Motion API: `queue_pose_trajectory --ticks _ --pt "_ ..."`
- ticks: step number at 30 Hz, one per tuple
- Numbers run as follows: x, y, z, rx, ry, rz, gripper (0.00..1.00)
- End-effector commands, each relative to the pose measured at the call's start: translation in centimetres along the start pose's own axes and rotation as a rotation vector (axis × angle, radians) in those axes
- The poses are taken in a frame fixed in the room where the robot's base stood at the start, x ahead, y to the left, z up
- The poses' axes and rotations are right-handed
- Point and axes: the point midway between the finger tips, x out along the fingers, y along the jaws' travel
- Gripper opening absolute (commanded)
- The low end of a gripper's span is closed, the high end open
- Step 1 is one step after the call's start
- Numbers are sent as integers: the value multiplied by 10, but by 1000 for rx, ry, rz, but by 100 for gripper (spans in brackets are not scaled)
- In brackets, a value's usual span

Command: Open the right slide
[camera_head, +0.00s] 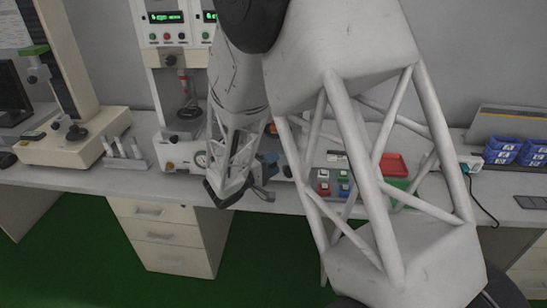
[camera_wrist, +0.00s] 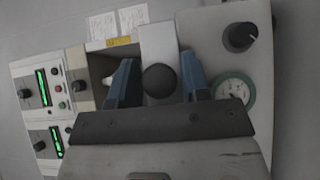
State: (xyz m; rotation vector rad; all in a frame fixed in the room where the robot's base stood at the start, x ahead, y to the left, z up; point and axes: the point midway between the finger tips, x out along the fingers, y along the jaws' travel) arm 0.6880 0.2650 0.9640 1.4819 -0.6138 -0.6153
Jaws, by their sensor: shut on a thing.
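My gripper (camera_wrist: 155,82) shows in the wrist view with its two blue fingers on either side of a dark round knob (camera_wrist: 160,80), shut on it. The knob sits in front of a pale slide panel (camera_wrist: 160,42) on a white test machine (camera_wrist: 225,50). In the head view my gripper (camera_head: 268,172) is at the machine's front, above the bench, partly behind my own arm. The knob and the slide are hidden there. How far the slide stands open cannot be told.
A round pressure gauge (camera_wrist: 235,88) and a black dial (camera_wrist: 240,37) sit close beside my gripper. A dark opening (camera_wrist: 103,68) lies left of the panel. On the bench (camera_head: 75,178) are a red tray (camera_head: 393,164), blue bins (camera_head: 518,151) and a beige instrument (camera_head: 75,140).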

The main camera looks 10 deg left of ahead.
Motion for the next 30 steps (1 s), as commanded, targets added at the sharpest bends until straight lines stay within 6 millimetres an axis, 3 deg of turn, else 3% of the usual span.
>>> queue_pose_trajectory --ticks 12,23,24,26,30 --pt "-36 2 33 3 4 2 1" --pt "-37 2 35 4 4 2 1" --pt "-37 2 35 4 4 2 48" --pt "-37 2 35 4 3 2 57" --pt "-37 1 36 2 2 1 58"
